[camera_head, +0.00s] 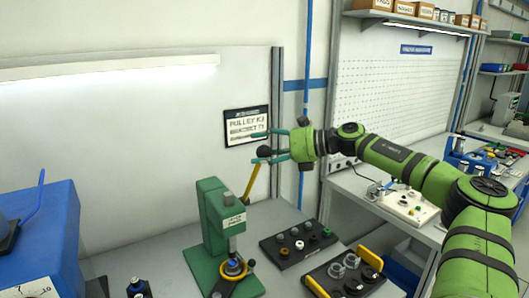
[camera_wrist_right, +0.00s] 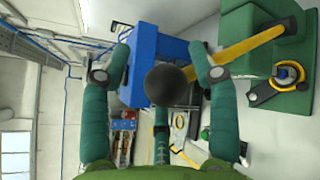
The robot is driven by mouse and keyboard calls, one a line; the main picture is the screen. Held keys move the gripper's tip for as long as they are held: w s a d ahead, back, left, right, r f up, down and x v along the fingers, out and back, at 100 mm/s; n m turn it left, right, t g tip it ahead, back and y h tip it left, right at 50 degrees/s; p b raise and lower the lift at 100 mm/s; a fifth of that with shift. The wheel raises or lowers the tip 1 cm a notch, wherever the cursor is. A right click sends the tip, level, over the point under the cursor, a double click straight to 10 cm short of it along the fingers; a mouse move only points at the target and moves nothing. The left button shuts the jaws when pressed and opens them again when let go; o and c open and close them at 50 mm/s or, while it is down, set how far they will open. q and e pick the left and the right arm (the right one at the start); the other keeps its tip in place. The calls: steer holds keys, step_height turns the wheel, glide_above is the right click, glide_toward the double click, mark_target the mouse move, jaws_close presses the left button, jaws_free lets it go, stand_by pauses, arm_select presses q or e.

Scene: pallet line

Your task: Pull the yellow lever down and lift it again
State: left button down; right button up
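The yellow lever (camera_head: 254,182) rises from the green press (camera_head: 213,222), tilted up to the right, with a black ball knob (camera_head: 264,151) at its top. My right gripper (camera_head: 254,148) is open, and its fingers reach around the knob from the right. In the right wrist view, the black knob (camera_wrist_right: 168,84) sits between the two spread green fingers, with a visible gap on both sides. The yellow lever (camera_wrist_right: 235,46) runs from behind the knob to the upper right. My left gripper is not in view.
A dark tray with small parts (camera_head: 271,243) lies right of the press. A second tray with yellow handles (camera_head: 317,286) is nearer. A blue box-like unit (camera_head: 45,235) stands at the left. A framed sign (camera_head: 246,126) hangs on the wall behind the gripper.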

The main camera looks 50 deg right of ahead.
steer(key=shift+w+f, duration=0.15)
steer(key=shift+s+d+r, duration=0.2)
steer(key=shift+s+r, duration=0.1)
steer(key=shift+s, duration=0.35)
steer(key=v, duration=1)
steer(key=shift+s+d, duration=0.25)
steer(key=shift+s, duration=0.05)
